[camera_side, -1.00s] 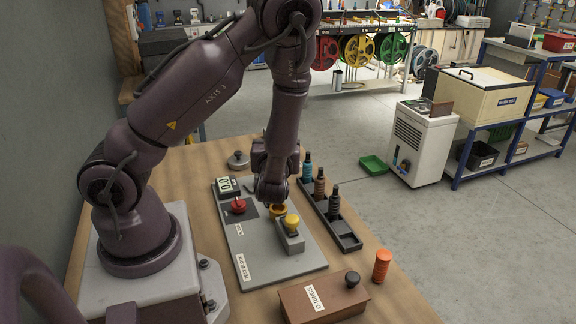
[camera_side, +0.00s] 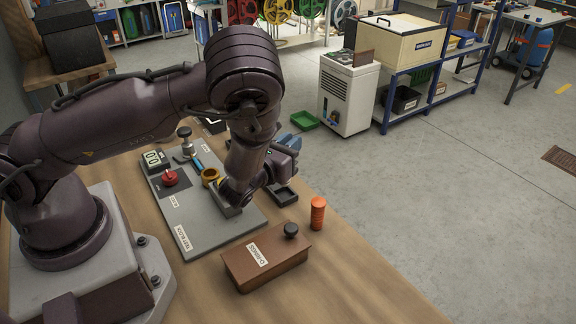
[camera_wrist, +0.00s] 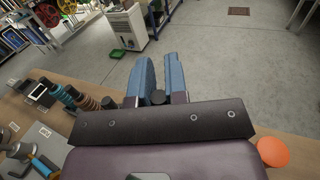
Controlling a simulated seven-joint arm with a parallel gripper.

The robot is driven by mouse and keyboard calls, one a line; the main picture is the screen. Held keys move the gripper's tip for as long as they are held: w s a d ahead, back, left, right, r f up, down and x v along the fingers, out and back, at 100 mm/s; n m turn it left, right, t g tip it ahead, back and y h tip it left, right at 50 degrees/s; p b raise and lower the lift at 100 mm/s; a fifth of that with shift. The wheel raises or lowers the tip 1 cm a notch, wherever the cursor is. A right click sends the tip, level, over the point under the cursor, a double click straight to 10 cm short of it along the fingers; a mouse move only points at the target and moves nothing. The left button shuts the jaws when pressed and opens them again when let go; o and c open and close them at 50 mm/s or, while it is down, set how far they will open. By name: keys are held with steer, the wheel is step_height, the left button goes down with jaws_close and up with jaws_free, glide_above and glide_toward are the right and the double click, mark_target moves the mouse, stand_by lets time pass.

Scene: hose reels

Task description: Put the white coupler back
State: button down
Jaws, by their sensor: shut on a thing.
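My gripper (camera_side: 286,148) is out over the coupler rack (camera_side: 285,195) in the side view, with its blue fingers pointing away to the upper right. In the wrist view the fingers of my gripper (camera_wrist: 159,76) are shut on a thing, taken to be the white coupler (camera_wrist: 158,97). Only its dark round end shows between them; its body and any white are hidden. Couplers with blue (camera_wrist: 70,94), brown (camera_wrist: 87,102) and dark (camera_wrist: 108,103) parts stand left of the fingers. The rack's near end shows in the side view; my gripper hides the rest.
A brown O-rings box (camera_side: 265,258) and an orange cylinder (camera_side: 317,213) stand nearer. The table's front is clear.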

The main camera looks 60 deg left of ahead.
steer(key=shift+f, duration=1.95)
steer(key=shift+f, duration=0.15)
steer(key=c, duration=1.1)
jaws_free()
steer(key=shift+c, duration=0.2)
